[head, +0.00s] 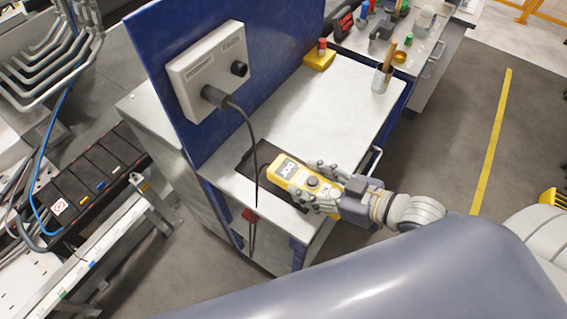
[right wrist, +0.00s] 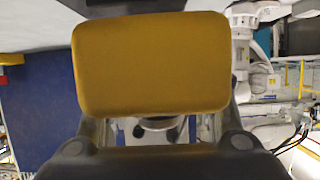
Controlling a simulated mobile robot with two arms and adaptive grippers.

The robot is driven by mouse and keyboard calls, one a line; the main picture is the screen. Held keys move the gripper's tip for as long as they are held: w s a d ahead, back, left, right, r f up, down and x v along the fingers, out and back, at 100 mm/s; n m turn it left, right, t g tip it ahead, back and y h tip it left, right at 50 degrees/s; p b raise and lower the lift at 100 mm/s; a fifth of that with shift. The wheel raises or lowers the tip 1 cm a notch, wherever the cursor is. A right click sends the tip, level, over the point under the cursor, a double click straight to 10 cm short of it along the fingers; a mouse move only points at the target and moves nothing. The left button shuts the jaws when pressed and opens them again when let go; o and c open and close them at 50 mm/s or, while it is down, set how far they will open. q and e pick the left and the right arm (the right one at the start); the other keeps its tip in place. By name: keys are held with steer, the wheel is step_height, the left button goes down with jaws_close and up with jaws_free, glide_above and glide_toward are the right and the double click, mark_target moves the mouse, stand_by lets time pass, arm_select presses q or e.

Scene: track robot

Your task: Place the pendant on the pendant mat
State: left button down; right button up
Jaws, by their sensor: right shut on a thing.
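The pendant is a yellow hand unit (head: 289,168) with a grey label and a dark round knob. My right gripper (head: 325,188) is shut on its near right end, fingers on both sides. The pendant mat is a dark patch (head: 253,160) on the light bench top, partly hidden by the pendant. The pendant is over the mat's right part; I cannot tell whether it touches the mat. In the right wrist view the pendant's yellow end (right wrist: 150,65) fills the space between the fingers. My left gripper is not in view.
A grey box (head: 208,70) on the blue back panel (head: 165,45) has a dark cable (head: 247,118) hanging past the mat. A yellow block with a red button (head: 320,57) and a cup of tools (head: 381,78) stand at the back. The bench middle (head: 320,115) is clear.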

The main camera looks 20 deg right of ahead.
mark_target(284, 158)
steer(key=w+a, duration=0.1)
steer(key=w, duration=0.2)
steer(key=w+a+p, duration=0.1)
steer(key=w, duration=0.1)
steer(key=w+a, duration=0.1)
steer(key=w, duration=0.2)
steer(key=shift+w+a+f, duration=0.15)
steer(key=shift+w+f, duration=0.1)
steer(key=shift+w, duration=0.1)
steer(key=shift+w+f, duration=0.1)
steer(key=shift+f+p, duration=0.3)
steer(key=shift+f, duration=0.05)
step_height(284, 158, down, 2)
steer(key=shift+f, duration=0.4)
steer(key=shift+f, duration=0.1)
steer(key=o, duration=1.5)
steer(key=shift+f, duration=0.1)
steer(key=shift+o, duration=0.2)
